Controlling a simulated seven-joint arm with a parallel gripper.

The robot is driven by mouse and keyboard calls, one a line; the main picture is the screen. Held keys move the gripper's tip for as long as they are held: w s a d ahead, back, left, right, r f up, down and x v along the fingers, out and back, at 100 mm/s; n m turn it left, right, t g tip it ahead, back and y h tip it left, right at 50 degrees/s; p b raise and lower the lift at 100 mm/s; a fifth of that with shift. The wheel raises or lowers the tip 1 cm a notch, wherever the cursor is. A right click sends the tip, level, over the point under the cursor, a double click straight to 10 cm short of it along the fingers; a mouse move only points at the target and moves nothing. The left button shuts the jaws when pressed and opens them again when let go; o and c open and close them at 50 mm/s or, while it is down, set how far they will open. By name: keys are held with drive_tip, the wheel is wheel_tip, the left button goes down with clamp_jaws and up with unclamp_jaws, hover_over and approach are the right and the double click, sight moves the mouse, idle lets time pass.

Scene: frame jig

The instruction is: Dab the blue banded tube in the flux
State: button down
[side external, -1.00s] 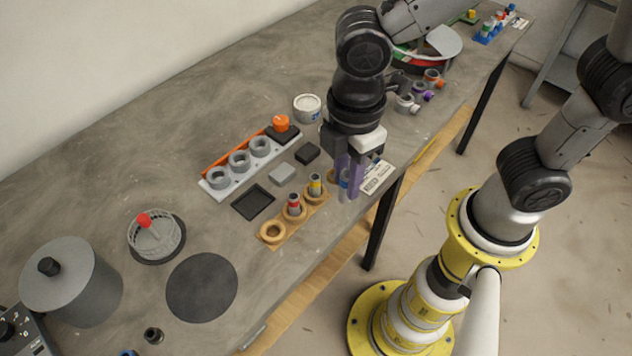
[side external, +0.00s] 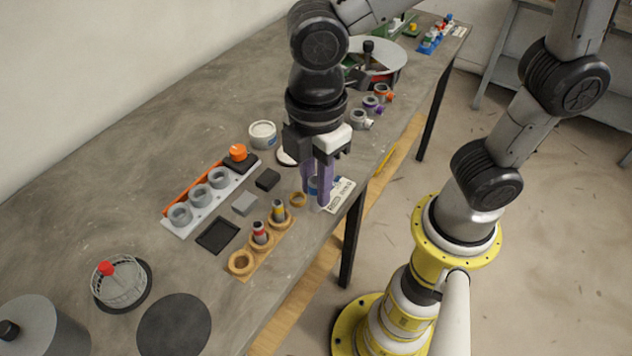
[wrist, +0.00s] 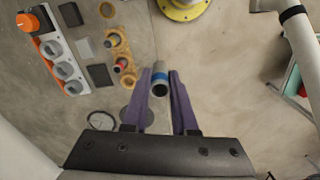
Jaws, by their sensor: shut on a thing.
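My gripper (side external: 319,199) has purple fingers and is shut on the blue banded tube (side external: 313,188). In the wrist view the tube (wrist: 160,84) sits between both fingertips, its grey open end and blue band showing. The gripper is beside the far end of the wooden rack (side external: 254,265), above the table's front edge area. The rack holds a red banded tube (side external: 260,234) and a yellow banded tube (side external: 279,211). Its near ring (side external: 241,262) and far ring (side external: 298,199) are empty.
A white holder with grey cups (side external: 200,196), a black tray (side external: 217,236) and small blocks (side external: 245,203) lie left of the gripper. A label card (side external: 340,195) lies near the edge. A pale round item behind the gripper is partly hidden. Pipe fittings (side external: 361,119) stand beyond.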

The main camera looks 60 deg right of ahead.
drive_tip(key=shift+w+a+r, duration=0.1)
drive_tip(key=shift+a+r, duration=0.05)
drive_tip(key=shift+r, duration=0.05)
drive_tip(key=w+a+r, duration=0.2)
drive_tip(key=w, duration=0.4)
drive_tip(key=m, duration=0.6)
hover_over(262, 123)
drive_tip(key=s+a, duration=0.2)
wheel_tip(262, 123, down, 9)
drive_tip(key=shift+a+f, duration=0.1)
drive_tip(key=shift+f, duration=2.1)
drive_tip(key=shift+f, duration=2.35)
